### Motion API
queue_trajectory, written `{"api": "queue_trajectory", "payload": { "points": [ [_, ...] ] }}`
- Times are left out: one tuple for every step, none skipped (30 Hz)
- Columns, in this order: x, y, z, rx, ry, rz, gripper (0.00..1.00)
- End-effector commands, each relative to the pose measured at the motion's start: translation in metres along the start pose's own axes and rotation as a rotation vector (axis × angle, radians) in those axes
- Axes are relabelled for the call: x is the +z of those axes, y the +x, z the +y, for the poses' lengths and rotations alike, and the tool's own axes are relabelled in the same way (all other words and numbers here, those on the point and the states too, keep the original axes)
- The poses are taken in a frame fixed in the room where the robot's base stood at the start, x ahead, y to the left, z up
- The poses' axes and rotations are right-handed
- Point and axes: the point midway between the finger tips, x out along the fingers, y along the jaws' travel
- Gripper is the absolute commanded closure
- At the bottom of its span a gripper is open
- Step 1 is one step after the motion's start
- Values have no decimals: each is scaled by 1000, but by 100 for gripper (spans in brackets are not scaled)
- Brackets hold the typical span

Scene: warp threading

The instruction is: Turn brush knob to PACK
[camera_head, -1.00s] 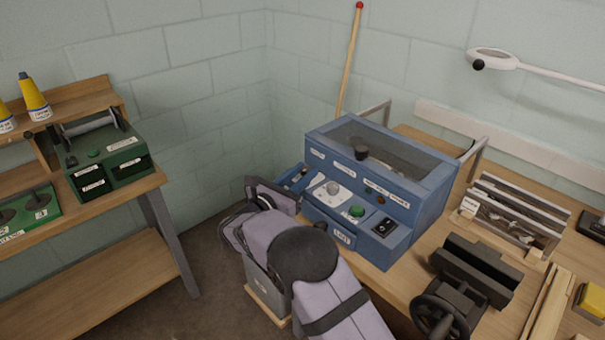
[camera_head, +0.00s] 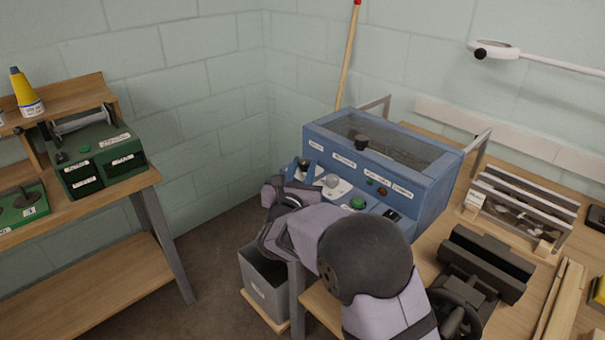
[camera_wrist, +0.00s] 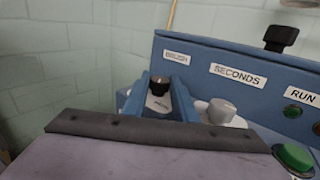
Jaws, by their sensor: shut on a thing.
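The brush knob (camera_wrist: 158,82) is a small black knob with a light top, at the left end of the blue machine's front. A pale dial plate (camera_wrist: 158,103) with small, unreadable marks lies below it. My gripper (camera_wrist: 156,86) has its blue fingers on either side of the knob and is shut on it. In the head view my gripper (camera_head: 303,168) reaches in from the front, and the knob is mostly hidden there. The blue machine (camera_head: 425,200) stands on the bench. I cannot read which setting the knob points to.
A grey round knob (camera_wrist: 221,110) under the SECONDS label and a green button (camera_wrist: 295,157) sit close to the right. A grey bin (camera_head: 265,285) stands below my wrist. A black vise-like device (camera_head: 480,270) is on the bench at right.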

Motion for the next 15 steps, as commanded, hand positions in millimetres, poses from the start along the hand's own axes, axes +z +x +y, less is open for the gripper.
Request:
{"api": "queue_trajectory", "payload": {
  "points": [
    [2,0,0,1,1,-5,97],
    [3,0,0,1,1,-4,97],
    [3,0,0,0,1,-4,97],
    [3,0,0,0,1,-4,97],
    [3,0,0,0,1,-4,97],
    [3,0,0,0,1,-4,97],
    [3,0,0,0,1,-4,97],
    [3,0,0,0,1,-4,97],
    [3,0,0,0,1,-4,65],
    [3,0,0,0,1,-4,58],
    [2,0,0,-1,0,-4,56],
    [2,0,0,0,0,-3,56],
    [2,0,0,-1,0,-3,56],
    [2,0,0,0,0,-2,56],
    [2,0,0,-1,0,-2,56]
  ]
}}
